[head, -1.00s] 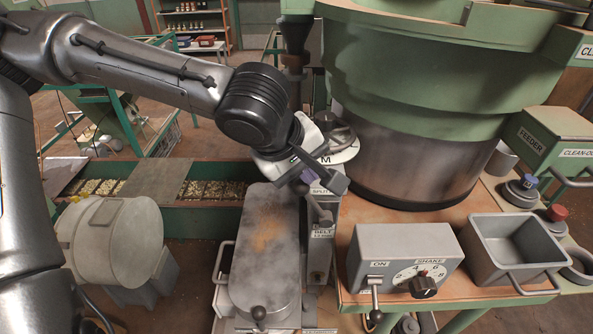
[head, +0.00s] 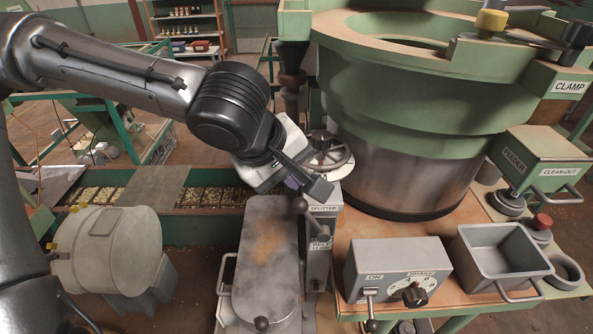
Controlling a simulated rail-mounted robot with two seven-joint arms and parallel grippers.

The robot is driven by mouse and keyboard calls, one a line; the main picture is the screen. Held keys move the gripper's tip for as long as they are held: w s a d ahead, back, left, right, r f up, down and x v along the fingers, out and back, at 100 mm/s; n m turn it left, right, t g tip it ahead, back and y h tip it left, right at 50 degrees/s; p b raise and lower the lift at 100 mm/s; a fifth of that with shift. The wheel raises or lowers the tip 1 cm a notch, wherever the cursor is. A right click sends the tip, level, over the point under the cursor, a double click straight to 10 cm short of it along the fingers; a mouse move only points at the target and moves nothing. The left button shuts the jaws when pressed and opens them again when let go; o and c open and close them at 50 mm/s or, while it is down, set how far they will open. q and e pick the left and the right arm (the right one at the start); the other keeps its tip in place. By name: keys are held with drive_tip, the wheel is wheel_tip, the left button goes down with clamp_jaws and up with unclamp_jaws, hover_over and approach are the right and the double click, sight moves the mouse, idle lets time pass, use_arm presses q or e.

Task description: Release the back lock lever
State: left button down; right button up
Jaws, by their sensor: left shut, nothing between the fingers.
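No lever is labelled as the back lock lever, so I cannot tell for certain which one it is. A yellow knob (head: 491,21) and a black knob (head: 577,35) sit on the green bowl's rim, near the CLAMP label (head: 569,87). My right gripper is not in view.
A handwheel (head: 340,158) is right behind my left gripper. The large green bowl (head: 410,90) blocks the right. A switch box (head: 398,270) with an ON lever and SHAKE dial stands in front, beside a grey bin (head: 503,255). A stained grey cover (head: 268,250) lies below.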

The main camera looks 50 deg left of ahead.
use_arm(q)
drive_tip(key=p+v, duration=0.2)
drive_tip(key=v, duration=0.2)
idle(0.8)
